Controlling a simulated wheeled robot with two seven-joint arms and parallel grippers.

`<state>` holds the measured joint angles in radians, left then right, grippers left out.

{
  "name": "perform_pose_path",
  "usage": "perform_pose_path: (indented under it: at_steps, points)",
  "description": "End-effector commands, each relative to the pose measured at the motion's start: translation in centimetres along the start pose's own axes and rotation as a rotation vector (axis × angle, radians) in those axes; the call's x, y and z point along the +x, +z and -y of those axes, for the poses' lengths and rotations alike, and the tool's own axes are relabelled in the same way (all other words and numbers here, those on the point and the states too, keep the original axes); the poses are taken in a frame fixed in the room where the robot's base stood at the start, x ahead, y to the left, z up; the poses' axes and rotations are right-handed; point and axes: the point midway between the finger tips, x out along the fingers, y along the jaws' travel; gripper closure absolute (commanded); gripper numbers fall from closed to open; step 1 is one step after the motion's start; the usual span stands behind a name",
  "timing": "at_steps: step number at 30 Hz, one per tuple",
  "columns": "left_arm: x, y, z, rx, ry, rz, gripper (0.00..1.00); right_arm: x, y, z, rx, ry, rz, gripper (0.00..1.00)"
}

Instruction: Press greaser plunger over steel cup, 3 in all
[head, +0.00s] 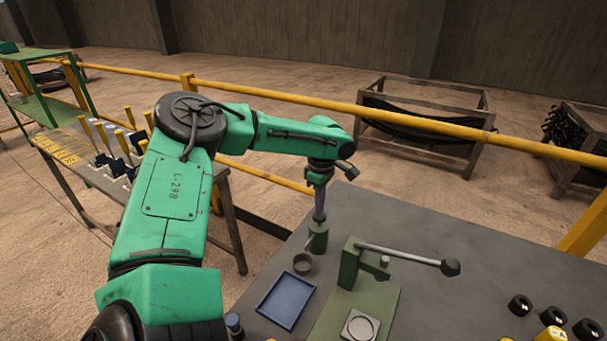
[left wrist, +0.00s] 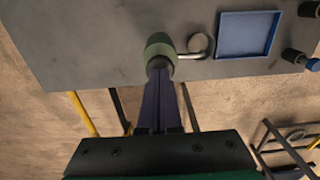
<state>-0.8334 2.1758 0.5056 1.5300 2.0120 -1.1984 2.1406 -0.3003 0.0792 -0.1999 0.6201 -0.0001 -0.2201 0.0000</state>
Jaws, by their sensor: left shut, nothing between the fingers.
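The greaser (head: 317,240) is a small green body near the far left edge of the grey table. It also shows in the left wrist view (left wrist: 158,43), with a thin spout reaching toward the cup. The steel cup (head: 303,263) is a small round grey cup beside it, also seen in the left wrist view (left wrist: 199,42). My left gripper (head: 319,217) points down, shut and empty, with its fingertips at the top of the greaser. The fingers hide the plunger, so I cannot tell how far down it is. My right gripper is not in view.
A blue tray (head: 286,301) lies near the cup. A green lever press (head: 349,268) with a long handle stands to the right. Black rings (head: 520,305) and yellow parts lie at the lower right. A yellow rail (head: 430,123) runs behind the table.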

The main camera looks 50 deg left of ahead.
Motion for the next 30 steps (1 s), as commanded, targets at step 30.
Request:
perform_pose_path:
  at_steps: [30]
  points:
    - [0.9, 0.0, 0.1, 0.0, -0.005, 0.0, 1.0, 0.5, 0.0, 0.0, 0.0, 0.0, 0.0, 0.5]
